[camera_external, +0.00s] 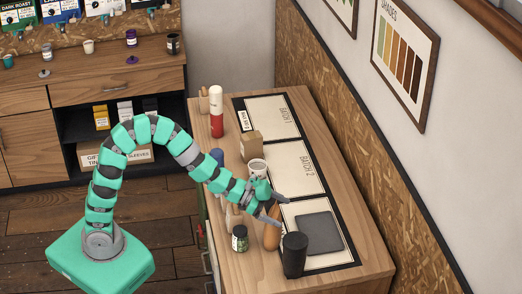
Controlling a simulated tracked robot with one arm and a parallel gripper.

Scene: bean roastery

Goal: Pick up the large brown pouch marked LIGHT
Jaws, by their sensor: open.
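A brown pouch (251,147) with a pale label stands upright on the wooden counter, at the edge of the mat panel marked BATCH 1. Its label is too small to read, so I cannot tell whether it says LIGHT. My gripper (281,209) is open and empty, its fingers apart over the counter. It is nearer the camera than the pouch and to its right, with a white cup between them. No pouch is between the fingers.
The white cup (257,168) stands close behind my gripper. A brown wooden item (272,233), a black cylinder (294,256) and a small jar (240,238) stand in front. A red-and-white bottle (216,112) is farther back. The BATCH 2 panel (300,170) is mostly clear.

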